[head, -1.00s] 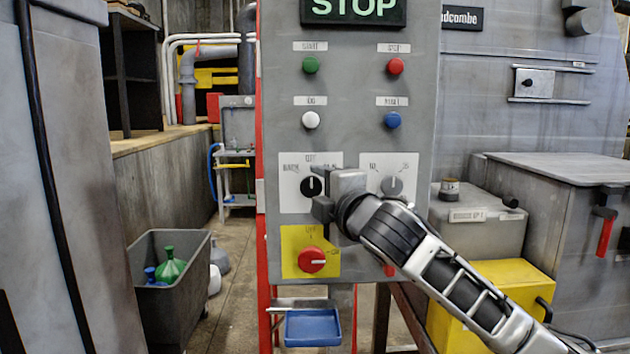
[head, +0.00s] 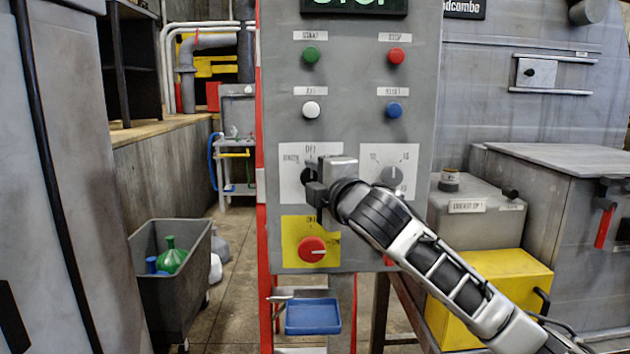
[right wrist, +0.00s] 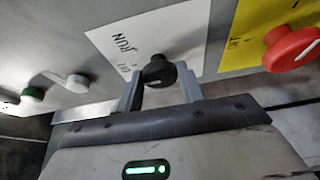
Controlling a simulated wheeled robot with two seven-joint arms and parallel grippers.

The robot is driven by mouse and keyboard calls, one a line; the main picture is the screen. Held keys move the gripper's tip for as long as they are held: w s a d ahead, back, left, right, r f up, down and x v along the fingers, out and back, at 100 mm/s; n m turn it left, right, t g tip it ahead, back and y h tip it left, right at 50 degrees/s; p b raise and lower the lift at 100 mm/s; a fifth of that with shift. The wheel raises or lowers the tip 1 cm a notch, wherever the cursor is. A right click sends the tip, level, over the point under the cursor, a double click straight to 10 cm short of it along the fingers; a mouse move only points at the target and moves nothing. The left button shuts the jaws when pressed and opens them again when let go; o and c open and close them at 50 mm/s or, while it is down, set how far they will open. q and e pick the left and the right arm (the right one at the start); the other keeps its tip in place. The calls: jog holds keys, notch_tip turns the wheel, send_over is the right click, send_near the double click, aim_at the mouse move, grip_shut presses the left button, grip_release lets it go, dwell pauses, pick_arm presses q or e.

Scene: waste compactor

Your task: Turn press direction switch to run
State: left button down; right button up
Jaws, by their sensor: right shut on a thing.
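The press direction switch is a black round knob (head: 308,174) on a white plate (head: 290,154) in the left half of the grey control panel. In the head view my right gripper covers much of the knob. The right wrist view shows the knob (right wrist: 158,72) between the two fingers of my right gripper (right wrist: 160,88), which is shut on it. A short white line shows on the knob's face. The word RUN is readable on the plate beside it in that view. In the head view, the knob's pointer is hidden. My left gripper is not in view.
A grey selector knob (head: 391,178) sits just right of my gripper. A red knob on a yellow plate (head: 311,249) is below. Green (head: 311,55), red (head: 397,56), white (head: 311,109) and blue (head: 394,110) buttons are above. A blue tray (head: 313,317) hangs below the panel.

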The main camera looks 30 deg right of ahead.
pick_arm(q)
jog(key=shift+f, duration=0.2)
pick_arm(e)
jog(key=shift+f, duration=0.1)
pick_arm(q)
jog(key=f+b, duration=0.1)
jog(key=b, duration=0.2)
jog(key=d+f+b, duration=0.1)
jog(key=b, duration=0.2)
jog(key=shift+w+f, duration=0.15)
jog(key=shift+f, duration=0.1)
pick_arm(e)
jog(key=m+t+h, duration=0.1)
jog(key=m, duration=0.2)
jog(key=m+t+h, duration=0.1)
jog(key=m, duration=0.3)
jog(key=m+h, duration=0.1)
jog(key=m, duration=0.2)
jog(key=shift+w+a+f+m+t, duration=0.1)
jog(key=shift+f+m+t, duration=0.2)
jog(key=shift+t, duration=0.1)
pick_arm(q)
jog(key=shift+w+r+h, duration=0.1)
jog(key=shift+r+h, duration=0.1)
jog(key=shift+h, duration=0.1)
pick_arm(e)
jog(key=shift+r+m, duration=0.1)
jog(key=shift+m, duration=0.2)
